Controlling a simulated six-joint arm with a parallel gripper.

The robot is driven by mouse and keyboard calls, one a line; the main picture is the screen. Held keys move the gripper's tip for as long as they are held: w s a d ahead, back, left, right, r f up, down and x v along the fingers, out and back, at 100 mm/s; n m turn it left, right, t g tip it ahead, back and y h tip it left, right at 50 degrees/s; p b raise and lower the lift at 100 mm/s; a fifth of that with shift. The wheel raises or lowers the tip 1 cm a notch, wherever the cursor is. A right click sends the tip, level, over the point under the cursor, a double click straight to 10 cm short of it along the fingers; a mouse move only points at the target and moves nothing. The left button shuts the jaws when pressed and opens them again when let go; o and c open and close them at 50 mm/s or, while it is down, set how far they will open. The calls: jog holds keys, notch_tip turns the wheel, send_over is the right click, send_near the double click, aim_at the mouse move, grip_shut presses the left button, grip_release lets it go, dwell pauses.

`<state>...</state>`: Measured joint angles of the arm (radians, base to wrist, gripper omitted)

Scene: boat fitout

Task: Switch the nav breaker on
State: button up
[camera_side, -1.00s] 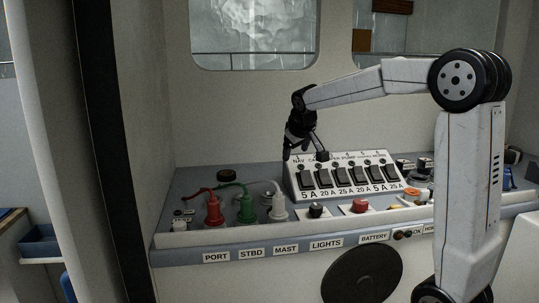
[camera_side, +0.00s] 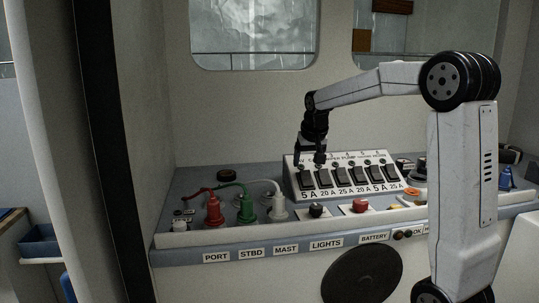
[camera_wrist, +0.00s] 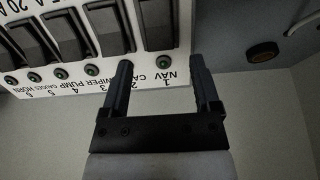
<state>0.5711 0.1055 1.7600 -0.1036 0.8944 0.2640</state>
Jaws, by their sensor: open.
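The breaker panel (camera_side: 290,187) is a white sloped box with a row of black rocker switches on the console. The nav breaker (camera_side: 307,180), marked 5 A, is the leftmost switch. In the wrist view the panel is upside down and the nav breaker (camera_wrist: 158,24) is at its right end, beside the label "1 NAV". My gripper (camera_side: 311,162) points down at the top edge of the panel's left end. In the wrist view my gripper (camera_wrist: 161,68) is open, its fingers either side of the nav breaker's column, with nothing between them. I cannot tell whether the fingertips touch the panel.
Red (camera_side: 213,212), green (camera_side: 247,209) and white (camera_side: 279,207) plugs with cables stand left of the panel. A black knob (camera_side: 317,209) and a red knob (camera_side: 360,206) sit in front. A dark round cap (camera_side: 226,175) lies behind the plugs; it also shows in the wrist view (camera_wrist: 262,52).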

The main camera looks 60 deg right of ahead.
aim_at(305, 173)
jog(key=shift+x, duration=2.2)
jog(key=shift+c, duration=0.2)
grip_shut()
